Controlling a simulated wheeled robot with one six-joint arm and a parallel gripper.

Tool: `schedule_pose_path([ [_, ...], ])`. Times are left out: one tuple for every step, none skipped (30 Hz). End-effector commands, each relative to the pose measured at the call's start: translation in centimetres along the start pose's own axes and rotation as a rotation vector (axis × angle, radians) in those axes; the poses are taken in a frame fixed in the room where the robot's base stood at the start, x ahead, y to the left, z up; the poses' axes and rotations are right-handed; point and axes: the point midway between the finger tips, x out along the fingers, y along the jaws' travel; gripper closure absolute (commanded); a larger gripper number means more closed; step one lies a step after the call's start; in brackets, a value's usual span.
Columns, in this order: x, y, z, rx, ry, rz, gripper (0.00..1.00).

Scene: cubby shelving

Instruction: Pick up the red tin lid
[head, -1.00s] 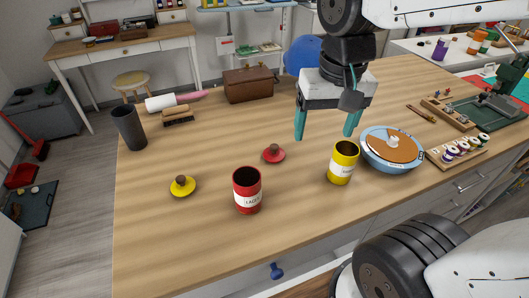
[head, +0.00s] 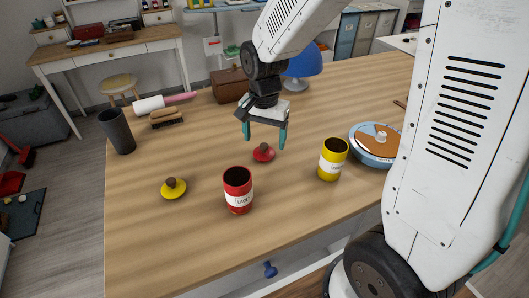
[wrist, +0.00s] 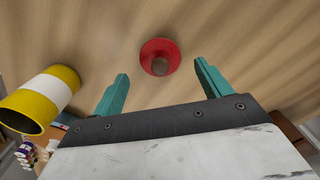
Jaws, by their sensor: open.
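The red tin lid (head: 263,153) lies on the wooden table, a flat red disc with a brown knob on top. It also shows in the wrist view (wrist: 160,50), beyond the fingertips and roughly centred between them. My gripper (head: 264,143) is open and empty, its teal fingers pointing down above the lid. In the wrist view both fingers (wrist: 162,68) are apart, with clear space between them and the lid. The open red tin (head: 238,191) stands in front of the lid.
A yellow tin (head: 332,160) stands to the right, a yellow lid (head: 173,188) lies to the left. A blue round container (head: 374,152) is further right, partly behind my arm. A dark cup (head: 117,132), brush (head: 167,119) and brown box (head: 230,86) stand at the back left. The table's front left is clear.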

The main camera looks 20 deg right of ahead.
Motion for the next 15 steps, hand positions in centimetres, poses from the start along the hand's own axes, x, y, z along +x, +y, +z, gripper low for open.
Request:
schedule_pose_path([
  [1.0,0.0,0.1,-0.001,-0.003,0.003,0.23],
  [1.4,0.0,0.1,-0.001,-0.003,0.003,0.23],
  [2.0,0.0,0.1,-0.001,-0.002,0.003,0.23],
  [2.4,0.0,0.1,0.000,-0.003,0.003,0.23],
  [2.7,0.0,0.1,-0.001,-0.002,0.002,0.23],
  [3.0,0.0,0.1,-0.001,-0.001,0.002,0.23],
  [3.2,0.0,0.1,-0.001,-0.001,0.002,0.23],
  [3.3,0.0,0.1,-0.001,-0.001,0.002,0.23],
  [3.4,0.0,0.1,-0.001,-0.001,0.001,0.23],
  [3.4,0.0,0.1,-0.001,-0.001,0.001,0.23],
  [3.4,0.0,0.1,-0.001,0.000,0.000,0.23],
  [3.3,-0.1,0.1,-0.001,0.000,0.000,0.23],
  [3.3,-0.1,0.1,-0.001,0.000,0.000,0.23],
  [3.3,-0.1,0.1,-0.001,0.000,0.000,0.23],
  [3.3,-0.1,0.1,-0.001,0.000,0.000,0.29],
])
